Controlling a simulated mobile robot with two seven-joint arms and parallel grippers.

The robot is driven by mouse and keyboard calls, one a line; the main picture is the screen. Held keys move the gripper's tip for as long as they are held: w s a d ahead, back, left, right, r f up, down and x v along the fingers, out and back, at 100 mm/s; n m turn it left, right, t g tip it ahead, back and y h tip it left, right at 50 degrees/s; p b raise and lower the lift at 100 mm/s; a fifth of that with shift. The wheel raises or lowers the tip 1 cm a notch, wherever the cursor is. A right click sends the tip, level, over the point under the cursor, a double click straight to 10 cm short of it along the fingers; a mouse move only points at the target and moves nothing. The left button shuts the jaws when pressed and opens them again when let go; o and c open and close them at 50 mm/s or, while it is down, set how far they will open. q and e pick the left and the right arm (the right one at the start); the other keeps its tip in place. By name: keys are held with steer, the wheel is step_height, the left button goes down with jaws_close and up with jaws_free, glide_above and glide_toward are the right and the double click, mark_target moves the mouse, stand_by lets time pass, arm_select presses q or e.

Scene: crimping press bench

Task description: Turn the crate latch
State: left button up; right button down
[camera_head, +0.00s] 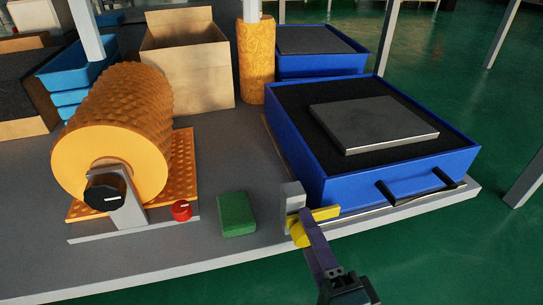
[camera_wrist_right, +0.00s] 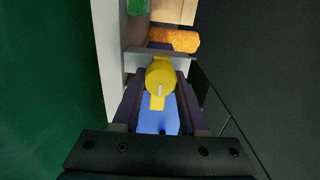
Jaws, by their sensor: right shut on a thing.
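The crate latch (camera_head: 325,213) is a yellow knob and bar beside a grey block (camera_head: 292,197) at the near left corner of the blue crate (camera_head: 390,188). In the head view its bar reaches right along the crate's front. In the right wrist view the round latch knob (camera_wrist_right: 160,74) has a white mark, and its tab points toward my palm. My right gripper (camera_head: 305,236) comes from the front with dark purple fingers. It is shut on the latch knob, one finger on each side in the wrist view (camera_wrist_right: 159,88). My left gripper is not in view.
The crate holds a grey metal plate (camera_head: 373,123) and has a black front handle (camera_head: 420,190). A green block (camera_head: 236,214) lies left of the latch. Free floor lies in front.

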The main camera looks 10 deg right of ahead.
steer(key=shift+w+r, duration=0.1)
steer(key=shift+r, duration=0.1)
stand_by(0.3)
steer(key=c, duration=0.9)
jaws_free()
steer(key=o, duration=0.5)
steer(key=shift+f, duration=0.1)
steer(key=shift+c, duration=0.2)
steer(key=shift+s, duration=0.2)
steer(key=s+p, duration=0.2)
steer(key=s, duration=0.7)
steer(key=shift+s, duration=0.4)
steer(key=shift+d, duration=0.1)
